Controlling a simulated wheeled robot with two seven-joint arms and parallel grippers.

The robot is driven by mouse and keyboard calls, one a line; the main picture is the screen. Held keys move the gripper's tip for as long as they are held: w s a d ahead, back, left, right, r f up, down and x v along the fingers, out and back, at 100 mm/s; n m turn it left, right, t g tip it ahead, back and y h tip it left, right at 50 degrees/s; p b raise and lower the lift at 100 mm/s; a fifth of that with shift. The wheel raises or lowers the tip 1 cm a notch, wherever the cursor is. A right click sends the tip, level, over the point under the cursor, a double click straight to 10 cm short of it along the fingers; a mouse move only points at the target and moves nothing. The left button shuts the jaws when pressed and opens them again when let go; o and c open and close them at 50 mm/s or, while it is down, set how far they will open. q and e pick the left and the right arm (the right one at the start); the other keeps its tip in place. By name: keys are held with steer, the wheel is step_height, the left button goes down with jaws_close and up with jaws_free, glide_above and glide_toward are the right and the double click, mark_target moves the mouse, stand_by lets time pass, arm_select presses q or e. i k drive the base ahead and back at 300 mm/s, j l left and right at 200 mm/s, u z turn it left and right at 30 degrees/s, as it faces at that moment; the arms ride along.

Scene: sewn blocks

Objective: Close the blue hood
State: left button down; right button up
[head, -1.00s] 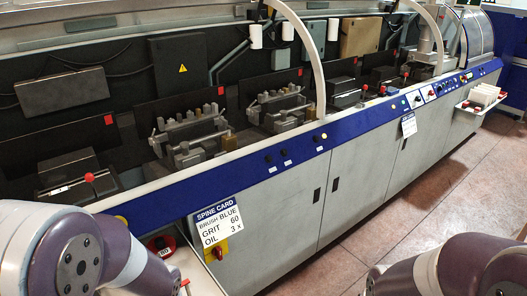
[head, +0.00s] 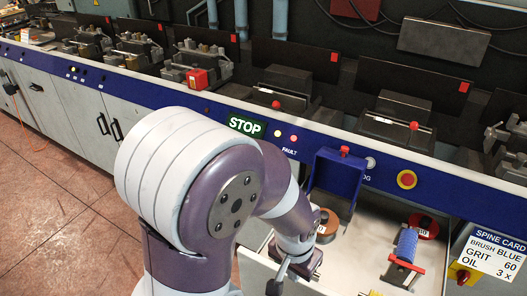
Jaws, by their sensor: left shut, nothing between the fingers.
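The blue hood (head: 340,177) stands raised at the front edge of the machine, right of centre. A red knob (head: 345,150) sits on its top edge. Below it a brown roll (head: 326,226) with a white label lies on a pale shelf. My left arm covers the middle of the view, and my left gripper (head: 282,277) is low in the picture, below and left of the hood, apart from it. The gripper is shut with nothing in it; its tips are partly cut by the picture's edge. My right gripper is out of view.
The pale shelf (head: 352,258) also holds a blue brush (head: 406,243) and a red-rimmed roll (head: 424,226). A spine card (head: 489,252) hangs at the right. A red stop button (head: 407,180) and a lit STOP sign (head: 245,126) are on the blue panel.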

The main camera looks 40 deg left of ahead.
mark_target(341, 173)
steer(key=u, duration=0.7)
steer(key=j+z, duration=0.15)
steer(key=j, duration=0.25)
steer(key=k+j+z, duration=0.1)
steer(key=j, duration=0.25)
steer(key=k+j+z, duration=0.15)
steer(key=j, duration=0.25)
steer(key=k+j+z, duration=0.15)
steer(key=j, duration=0.2)
steer(key=i+j+z, duration=0.2)
steer(key=j+z, duration=0.2)
steer(key=j, duration=0.3)
steer(key=i+j+z, duration=0.1)
steer(key=j+z, duration=0.3)
steer(key=j, duration=0.3)
steer(key=j+z, duration=0.4)
steer(key=j, duration=0.3)
steer(key=i+j+z, duration=0.25)
steer(key=i+j, duration=0.2)
steer(key=j, duration=0.2)
steer(key=i+j+z, duration=0.15)
steer(key=j, duration=0.2)
steer(key=i+j+z, duration=0.1)
steer(key=j, duration=0.25)
steer(key=i, duration=0.1)
